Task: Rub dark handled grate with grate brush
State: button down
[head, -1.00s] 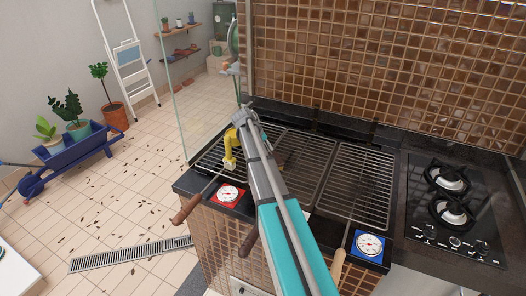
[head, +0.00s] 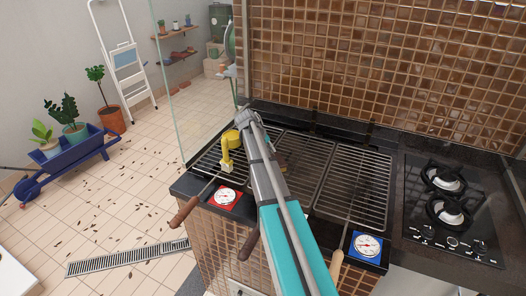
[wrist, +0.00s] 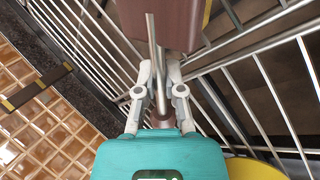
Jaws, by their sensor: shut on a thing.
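My gripper (wrist: 163,88) is shut on the grate brush in the wrist view. The brush's brown block (wrist: 165,22) lies just beyond the fingers, above the grate bars. In the head view a small part of the brush (head: 285,160) shows beside my arm, over the middle grate. My arm hides most of the gripper there. The middle grate (head: 305,172) has a dark brown handle (head: 249,245). The left grate (head: 208,165) has a reddish-brown handle (head: 184,212). The right grate (head: 352,185) has a light wooden handle (head: 337,266). I cannot tell whether the brush touches the bars.
A red-framed gauge (head: 224,197) and a blue-framed gauge (head: 367,245) lie on the front ledge. A black gas hob (head: 455,210) is at the right. A tiled wall (head: 380,70) stands behind the grill, and a glass panel (head: 190,90) stands at its left.

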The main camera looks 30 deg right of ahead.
aim_at(304, 163)
jog(key=shift+s+d, duration=0.55)
jog(key=shift+s, duration=0.15)
jog(key=shift+s+d, duration=0.1)
jog(key=shift+s, duration=0.05)
jog(key=shift+s+d+f, duration=0.1)
jog(key=shift+s+d, duration=0.45)
jog(key=shift+s, duration=0.2)
jog(key=shift+s+d, duration=0.5)
jog(key=shift+s, duration=0.2)
jog(key=shift+s+d, duration=1.2)
jog(key=shift+s, duration=0.25)
jog(key=shift+d, duration=0.1)
jog(key=shift+s+d, duration=0.55)
jog(key=shift+s, duration=0.25)
jog(key=shift+s+d, duration=0.5)
jog(key=shift+s, duration=0.25)
